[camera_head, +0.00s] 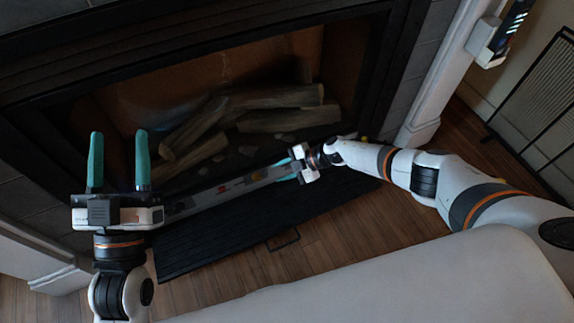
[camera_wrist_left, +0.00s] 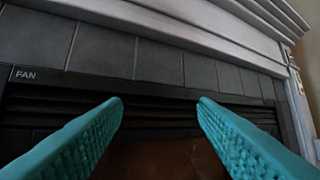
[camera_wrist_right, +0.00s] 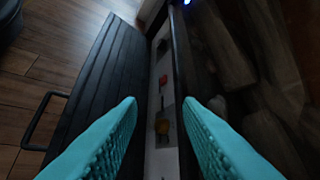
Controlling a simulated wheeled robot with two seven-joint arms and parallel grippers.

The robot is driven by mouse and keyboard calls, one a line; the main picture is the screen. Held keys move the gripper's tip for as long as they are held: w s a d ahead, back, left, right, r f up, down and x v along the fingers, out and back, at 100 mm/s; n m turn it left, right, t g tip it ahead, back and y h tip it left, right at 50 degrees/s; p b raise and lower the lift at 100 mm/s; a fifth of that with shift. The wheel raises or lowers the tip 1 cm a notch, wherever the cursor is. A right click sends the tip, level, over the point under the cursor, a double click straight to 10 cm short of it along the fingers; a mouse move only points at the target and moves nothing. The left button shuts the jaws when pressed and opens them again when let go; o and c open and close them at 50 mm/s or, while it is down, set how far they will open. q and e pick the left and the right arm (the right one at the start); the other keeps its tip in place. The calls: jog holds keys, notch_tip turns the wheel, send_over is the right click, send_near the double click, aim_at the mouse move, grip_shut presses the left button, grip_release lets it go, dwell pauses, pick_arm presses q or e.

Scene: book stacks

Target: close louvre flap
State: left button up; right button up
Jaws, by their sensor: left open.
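The louvre flap (camera_head: 225,235) is a black slatted panel folded down in front of the fireplace's base, above the wood floor. It also shows in the right wrist view (camera_wrist_right: 95,85), with its dark bar handle (camera_wrist_right: 42,120) on the outer edge. My right gripper (camera_head: 284,171) is open and empty at the control strip (camera_head: 225,190) behind the flap; its fingers straddle that strip in the right wrist view, contact unclear. My left gripper (camera_head: 118,140) is open and empty, at the left of the fireplace. Its wrist view shows upper black louvres (camera_wrist_left: 160,108) between the fingers.
The firebox holds several logs (camera_head: 280,97) behind its black frame (camera_head: 385,70). A white fireplace post (camera_head: 440,75) and a black mesh screen (camera_head: 545,100) stand at the right. A large pale surface (camera_head: 420,280) fills the lower right. Wood floor (camera_head: 330,220) shows in front of the flap.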

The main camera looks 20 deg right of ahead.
pick_arm(q)
jog(key=shift+w+a+f+g+y+p, duration=0.15)
jog(key=shift+w+f+g+y, duration=0.15)
jog(key=shift+f+g, duration=0.4)
jog(key=shift+w+d+f+g+y+p, duration=0.1)
jog(key=shift+w+f+g+y+p, duration=0.2)
jog(key=shift+f, duration=0.55)
pick_arm(e)
jog(key=shift+v, duration=0.9)
jog(key=shift+a, duration=0.1)
